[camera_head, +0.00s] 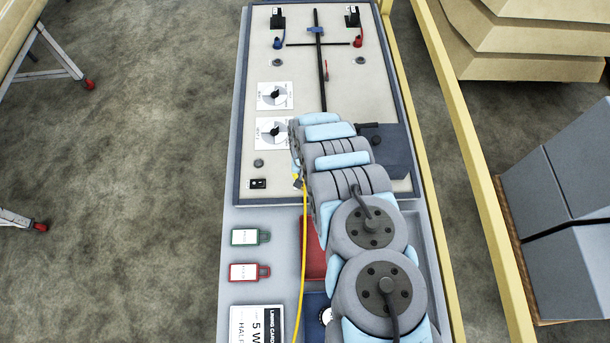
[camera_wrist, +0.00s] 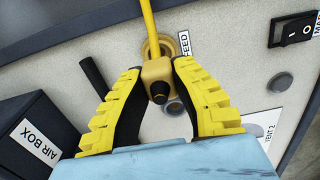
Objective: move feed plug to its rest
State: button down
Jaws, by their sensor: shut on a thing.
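My gripper (camera_wrist: 158,88) is shut on the feed plug (camera_wrist: 157,70), a tan block with a dark round end, held between the yellow-black fingers. A yellow cable (camera_wrist: 148,16) runs from it to the top of the wrist view. A brass ring (camera_wrist: 146,50) beside the FEED label (camera_wrist: 185,43) lies behind the plug on the panel. I cannot tell whether the plug touches the ring. In the head view the plug (camera_head: 297,182) shows at the left of my arm, with the cable (camera_head: 304,250) hanging down. My arm hides most of the gripper there. I cannot identify the plug's rest.
The dark air box (camera_wrist: 38,140) and a black handle (camera_wrist: 93,77) stand at the left in the wrist view. A black switch (camera_wrist: 295,30) is at the upper right. Green (camera_head: 250,237) and red (camera_head: 249,272) tags lie on the trolley. A yellow rail (camera_head: 470,150) runs along its right side.

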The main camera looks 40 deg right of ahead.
jog(key=shift+r+p, duration=0.55)
jog(key=shift+r, duration=0.4)
